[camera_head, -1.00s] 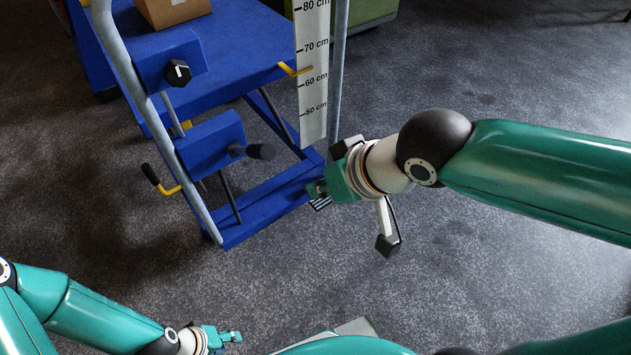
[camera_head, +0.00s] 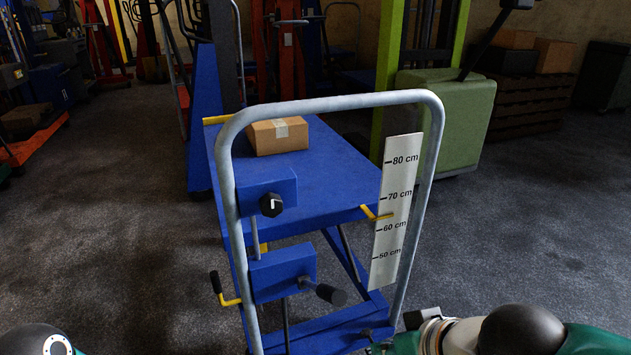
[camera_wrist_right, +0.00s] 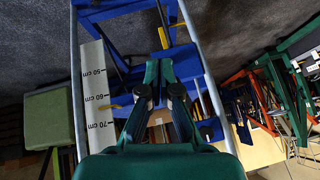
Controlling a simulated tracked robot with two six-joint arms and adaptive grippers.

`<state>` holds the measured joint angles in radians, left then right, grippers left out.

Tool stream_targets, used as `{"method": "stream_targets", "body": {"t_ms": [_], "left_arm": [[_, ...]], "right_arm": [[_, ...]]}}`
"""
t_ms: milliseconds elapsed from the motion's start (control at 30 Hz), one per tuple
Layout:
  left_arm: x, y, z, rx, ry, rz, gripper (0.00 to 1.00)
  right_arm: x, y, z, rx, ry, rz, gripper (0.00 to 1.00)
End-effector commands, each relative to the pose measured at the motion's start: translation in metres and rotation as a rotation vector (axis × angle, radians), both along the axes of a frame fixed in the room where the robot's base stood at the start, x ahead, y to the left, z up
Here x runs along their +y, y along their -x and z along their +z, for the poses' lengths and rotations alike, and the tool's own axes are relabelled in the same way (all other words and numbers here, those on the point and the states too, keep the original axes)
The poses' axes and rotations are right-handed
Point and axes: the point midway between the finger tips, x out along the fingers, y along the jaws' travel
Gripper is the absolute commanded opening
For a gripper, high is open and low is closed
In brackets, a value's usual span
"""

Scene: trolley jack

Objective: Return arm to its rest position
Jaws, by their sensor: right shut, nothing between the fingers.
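The blue trolley jack, a lift table with a flat top (camera_head: 335,175), stands ahead of me with its grey tubular handle (camera_head: 437,150) toward me. My right arm comes in at the bottom right of the head view. Its gripper (camera_head: 380,346) is partly cut off by the bottom edge, low beside the trolley's base. In the right wrist view the gripper (camera_wrist_right: 159,72) points at the trolley's frame, its fingers close together and empty. Of my left arm only a dark joint shows at the bottom left; its gripper is out of view.
A cardboard box (camera_head: 278,136) sits on the trolley top. The height scale (camera_head: 397,210), a black knob (camera_head: 271,205) and a black-gripped lever (camera_head: 324,293) are on the handle side. A green stacker (camera_head: 445,110) stands behind. Floor at right is clear.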

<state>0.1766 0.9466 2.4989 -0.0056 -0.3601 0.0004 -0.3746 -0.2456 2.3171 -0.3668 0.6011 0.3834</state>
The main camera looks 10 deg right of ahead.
Motion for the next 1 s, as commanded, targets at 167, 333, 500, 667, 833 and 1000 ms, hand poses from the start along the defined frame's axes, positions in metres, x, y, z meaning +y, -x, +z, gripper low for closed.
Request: {"method": "stream_targets", "body": {"t_ms": [167, 333, 500, 667, 833, 1000], "left_arm": [[0.0, 0.0, 0.0, 0.0, 0.0, 0.0, 0.4], [0.0, 0.0, 0.0, 0.0, 0.0, 0.0, 0.4], [0.0, 0.0, 0.0, 0.0, 0.0, 0.0, 0.4], [0.0, 0.0, 0.0, 0.0, 0.0, 0.0, 0.4], [0.0, 0.0, 0.0, 0.0, 0.0, 0.0, 0.4], [0.0, 0.0, 0.0, 0.0, 0.0, 0.0, 0.4]], "right_arm": [[0.011, -0.015, -0.047, 0.084, -0.008, 0.008, 0.0], [0.021, -0.028, -0.134, 0.217, -0.043, -0.005, 0.0], [0.022, -0.018, -0.232, 0.353, -0.09, -0.057, 0.0], [0.02, 0.007, -0.303, 0.45, -0.118, -0.119, 0.0], [0.017, 0.039, -0.356, 0.525, -0.131, -0.173, 0.0], [0.015, 0.073, -0.396, 0.592, -0.134, -0.222, 0.0]]}}
